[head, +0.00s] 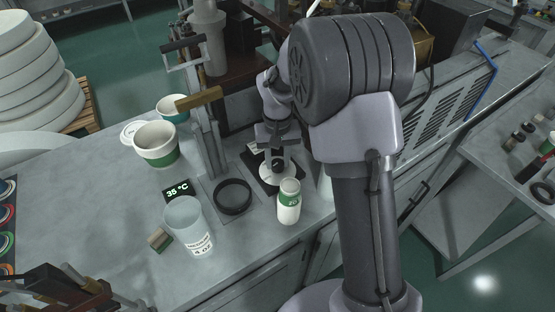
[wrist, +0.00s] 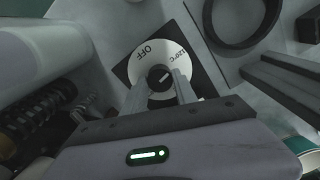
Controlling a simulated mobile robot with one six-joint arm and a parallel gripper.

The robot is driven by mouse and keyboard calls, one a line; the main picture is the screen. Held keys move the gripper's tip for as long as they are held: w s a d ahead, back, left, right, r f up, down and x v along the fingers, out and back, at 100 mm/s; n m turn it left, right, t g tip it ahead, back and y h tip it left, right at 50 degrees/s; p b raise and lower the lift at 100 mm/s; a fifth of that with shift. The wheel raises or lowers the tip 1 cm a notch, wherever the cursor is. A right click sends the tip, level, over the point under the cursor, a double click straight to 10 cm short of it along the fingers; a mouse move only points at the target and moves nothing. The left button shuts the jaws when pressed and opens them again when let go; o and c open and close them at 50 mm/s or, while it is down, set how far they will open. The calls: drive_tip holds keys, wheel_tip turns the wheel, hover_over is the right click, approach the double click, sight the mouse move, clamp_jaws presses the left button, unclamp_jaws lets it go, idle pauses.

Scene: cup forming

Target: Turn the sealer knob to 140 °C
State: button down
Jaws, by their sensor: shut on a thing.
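The sealer knob (wrist: 160,77) is a small dark knob with a white pointer line, in the middle of a white dial (wrist: 145,53) on a black square plate. The dial shows OFF near the top and 120°C at its right; I see no 140 mark. My gripper (wrist: 159,86) is shut on the knob, one finger on each side. In the head view my gripper (head: 276,160) points down at the dial (head: 272,176); the knob is hidden there. A display (head: 177,190) reads 35 °C.
A black ring (head: 233,197) lies left of the dial. A white and green cup (head: 288,203) stands just in front of it. A clear printed cup (head: 187,228) and two cups at the back left (head: 155,147) stand on the bench. A metal press frame (head: 207,140) rises close by.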

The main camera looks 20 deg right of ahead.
drive_tip(key=m, duration=0.4)
drive_tip(key=shift+m+b, duration=0.3)
drive_tip(key=shift+b, duration=0.1)
drive_tip(key=m+b, duration=0.1)
drive_tip(key=m, duration=0.2)
drive_tip(key=shift+m, duration=0.3)
drive_tip(key=m+b, duration=0.1)
drive_tip(key=m, duration=0.3)
drive_tip(key=shift+m+b, duration=0.45)
drive_tip(key=shift+m, duration=1.25)
drive_tip(key=c, duration=1)
unclamp_jaws()
drive_tip(key=shift+o, duration=0.2)
